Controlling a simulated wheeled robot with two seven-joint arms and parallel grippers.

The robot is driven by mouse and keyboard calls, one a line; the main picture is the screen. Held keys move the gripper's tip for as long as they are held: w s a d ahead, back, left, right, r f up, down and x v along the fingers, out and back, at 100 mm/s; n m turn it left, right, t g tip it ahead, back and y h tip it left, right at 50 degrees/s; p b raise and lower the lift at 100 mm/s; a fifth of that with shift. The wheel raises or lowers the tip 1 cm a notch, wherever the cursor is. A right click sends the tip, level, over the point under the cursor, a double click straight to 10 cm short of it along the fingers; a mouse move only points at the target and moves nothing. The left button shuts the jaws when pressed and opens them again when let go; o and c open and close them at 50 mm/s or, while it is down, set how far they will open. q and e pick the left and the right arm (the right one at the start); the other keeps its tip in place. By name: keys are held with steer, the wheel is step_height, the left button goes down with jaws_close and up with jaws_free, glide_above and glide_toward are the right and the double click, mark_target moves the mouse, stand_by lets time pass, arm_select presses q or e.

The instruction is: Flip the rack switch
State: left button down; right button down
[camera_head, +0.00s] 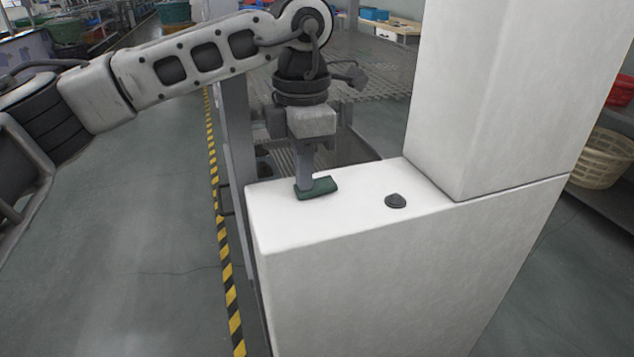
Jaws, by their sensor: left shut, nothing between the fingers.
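A green, flat, roughly rectangular piece (320,188), which looks like the rack switch, sits on top of a white cabinet (360,262), near its left end. My left gripper (304,184) points straight down onto it, shut and with nothing between its fingers. The fingertips appear to touch the green piece and hide its back left part. I cannot tell whether it is pressed or which way it is tilted. A small dark round knob (395,201) stands to its right on the same top. My right gripper is not in view.
A tall white block (480,95) rises from the right of the cabinet top. A metal grating (375,85) lies behind the cabinet. Yellow-black floor tape (229,280) runs along its left. A cream basket (598,160) is at the far right. The floor at left is clear.

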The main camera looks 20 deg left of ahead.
arm_select(q)
step_height(320, 180, up, 7)
steer(key=p, duration=0.5)
stand_by(0.3)
stand_by(0.4)
